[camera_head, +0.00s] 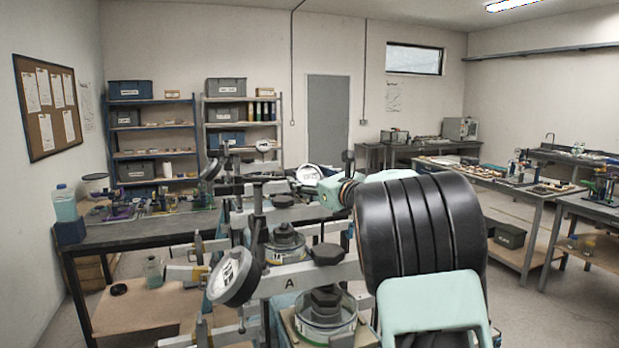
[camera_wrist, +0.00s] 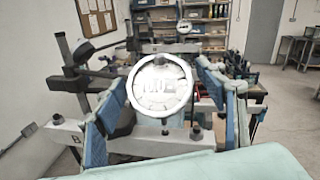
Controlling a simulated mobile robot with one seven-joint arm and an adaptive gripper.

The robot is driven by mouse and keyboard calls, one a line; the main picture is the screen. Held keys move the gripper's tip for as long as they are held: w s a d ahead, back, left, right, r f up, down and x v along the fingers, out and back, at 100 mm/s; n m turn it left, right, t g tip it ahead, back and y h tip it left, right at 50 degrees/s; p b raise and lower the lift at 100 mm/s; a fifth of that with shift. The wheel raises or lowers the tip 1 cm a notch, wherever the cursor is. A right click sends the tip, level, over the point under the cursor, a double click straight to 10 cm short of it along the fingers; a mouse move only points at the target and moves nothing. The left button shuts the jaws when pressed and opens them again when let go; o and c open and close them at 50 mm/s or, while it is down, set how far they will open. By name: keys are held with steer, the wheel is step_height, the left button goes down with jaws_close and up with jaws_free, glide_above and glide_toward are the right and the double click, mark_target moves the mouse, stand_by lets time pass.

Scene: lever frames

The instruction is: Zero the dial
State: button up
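In the wrist view a round dial (camera_wrist: 160,90) with a white rim faces me; its face is washed out and I cannot read the pointer. It sits above a pale beam with a B plate on its left. My gripper (camera_wrist: 166,79) is open, with one blue-padded finger on each side of the dial; I cannot tell whether either touches. In the head view a tilted dial (camera_head: 233,277) hangs beside lever frame A (camera_head: 290,283), and another dial (camera_head: 310,175) stands farther back. My arm hides much of the right side there, and the gripper is not clear.
Dark posts and clamps (camera_wrist: 83,75) stand close to the left finger. Another dial (camera_wrist: 183,27) is farther back. In the head view, a bench (camera_head: 130,235) with bottles and small parts is at left, shelves (camera_head: 152,140) behind, and tables (camera_head: 510,185) at right. Floor is clear at lower right.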

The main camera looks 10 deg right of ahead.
steer(key=c, duration=1)
steer(key=shift+d+r+n+g+y, duration=0.15)
steer(key=shift+n+g+y, duration=0.35)
steer(key=shift+n, duration=0.6)
steer(key=shift+n+g+y, duration=0.7)
steer(key=shift+n+y, duration=0.2)
steer(key=shift+n, duration=0.5)
steer(key=o, duration=1.2)
steer(key=v, duration=1.1)
steer(key=shift+s+d, duration=0.15)
steer(key=shift+s, duration=0.25)
